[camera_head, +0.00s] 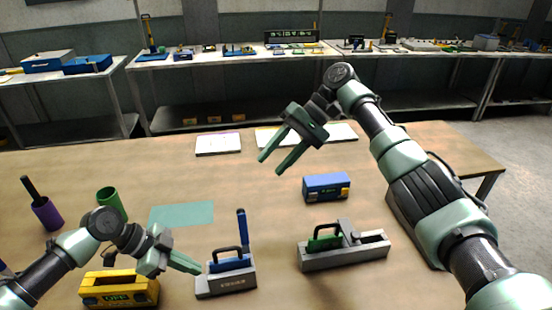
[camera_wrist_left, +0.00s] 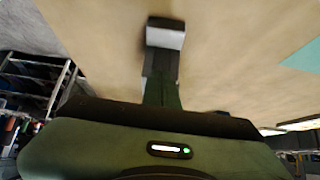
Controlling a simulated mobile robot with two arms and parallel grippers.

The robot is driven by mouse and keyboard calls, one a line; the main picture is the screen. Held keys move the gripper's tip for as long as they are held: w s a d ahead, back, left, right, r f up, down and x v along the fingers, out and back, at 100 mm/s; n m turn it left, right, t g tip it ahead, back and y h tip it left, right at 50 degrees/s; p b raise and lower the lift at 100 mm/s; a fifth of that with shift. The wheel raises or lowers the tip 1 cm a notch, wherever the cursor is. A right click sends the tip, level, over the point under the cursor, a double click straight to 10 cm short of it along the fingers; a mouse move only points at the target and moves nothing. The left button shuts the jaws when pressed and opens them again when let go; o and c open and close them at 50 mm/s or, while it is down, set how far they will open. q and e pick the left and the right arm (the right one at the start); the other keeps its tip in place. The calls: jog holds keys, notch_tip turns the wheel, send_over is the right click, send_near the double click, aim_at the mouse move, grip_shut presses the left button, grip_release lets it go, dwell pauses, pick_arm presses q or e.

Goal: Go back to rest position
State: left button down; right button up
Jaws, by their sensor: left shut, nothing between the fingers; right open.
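My left gripper (camera_head: 200,268) is shut and empty, low over the front left of the wooden table (camera_head: 260,190). Its tips are just left of a grey die with a blue handle (camera_head: 228,282); I cannot tell whether they touch. The left wrist view shows its closed fingers (camera_wrist_left: 163,55) over bare table. My right gripper (camera_head: 270,165) is open and empty, raised above the middle of the table, pointing down and left. A grey die with a green handle (camera_head: 345,255) sits front right, apart from both grippers.
A yellow box (camera_head: 118,290) is beside my left forearm. A green cup (camera_head: 112,203) and a purple cup (camera_head: 45,212) stand at left. A teal mat (camera_head: 182,214) lies mid-left. A blue box (camera_head: 326,188) sits right of centre. White sheets (camera_head: 218,143) lie at the back.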

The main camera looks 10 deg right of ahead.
pick_arm(q)
jog(key=shift+r+p, duration=0.35)
jog(key=shift+r, duration=0.5)
